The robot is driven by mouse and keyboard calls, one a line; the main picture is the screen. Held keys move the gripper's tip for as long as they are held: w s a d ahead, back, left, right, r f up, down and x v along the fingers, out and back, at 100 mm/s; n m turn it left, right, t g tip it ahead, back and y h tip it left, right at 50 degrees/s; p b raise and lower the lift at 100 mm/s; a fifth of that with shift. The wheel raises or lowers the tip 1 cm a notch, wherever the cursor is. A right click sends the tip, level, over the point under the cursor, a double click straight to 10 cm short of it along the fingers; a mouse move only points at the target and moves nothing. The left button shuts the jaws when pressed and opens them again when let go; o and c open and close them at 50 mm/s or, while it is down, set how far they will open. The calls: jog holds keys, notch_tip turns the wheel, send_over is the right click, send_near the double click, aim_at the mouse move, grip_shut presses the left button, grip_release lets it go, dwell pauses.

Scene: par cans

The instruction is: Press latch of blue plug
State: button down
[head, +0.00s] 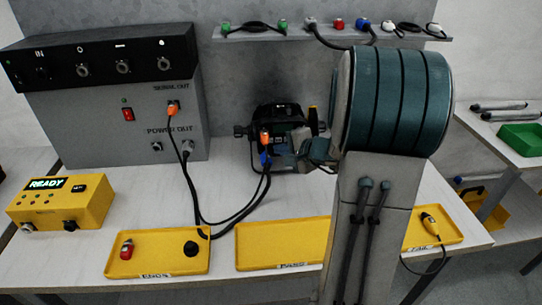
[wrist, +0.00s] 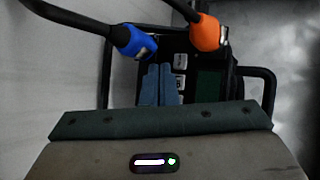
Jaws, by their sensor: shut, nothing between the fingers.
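The blue plug (wrist: 138,42) sits at the back of the black par can (head: 285,113), its dark cable running up and left in the wrist view. A small pale latch (wrist: 143,51) shows on the plug's side towards my gripper. In the head view the blue plug (head: 264,159) is low on the can, partly hidden beside my gripper. My gripper (wrist: 159,68) has its two blue-grey fingers together and empty. Their tips are just below and right of the blue plug in the wrist view; I cannot tell whether they touch it.
An orange plug (wrist: 207,32) is right of the blue one, close to the fingers. Black cables run to the grey power box (head: 150,115). Yellow trays (head: 160,262) line the table front. A shelf (head: 300,38) with plugs is behind. A yellow READY box (head: 62,203) stands left.

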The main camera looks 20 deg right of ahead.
jog(key=shift+a+f+b, duration=0.15)
jog(key=shift+f+b, duration=0.05)
jog(key=shift+b, duration=0.2)
jog(key=shift+w+a+f+b, duration=0.1)
jog(key=shift+a+b, duration=0.05)
jog(key=shift+b, duration=0.2)
jog(key=shift+a+f+b, duration=0.25)
jog(key=shift+b, duration=0.4)
dwell(0.4)
dwell(0.4)
jog(key=shift+d+r, duration=0.5)
jog(key=shift+r, duration=0.1)
jog(key=shift+p, duration=0.3)
jog(key=shift+s+d+r+p, duration=0.25)
jog(key=shift+d+r+p, duration=0.2)
jog(key=shift+d+r, duration=0.4)
jog(key=shift+s+d+r+p, duration=0.25)
jog(key=shift+d+r+p, duration=0.2)
jog(key=shift+d+r, duration=0.35)
jog(key=shift+s+d+r, duration=0.1)
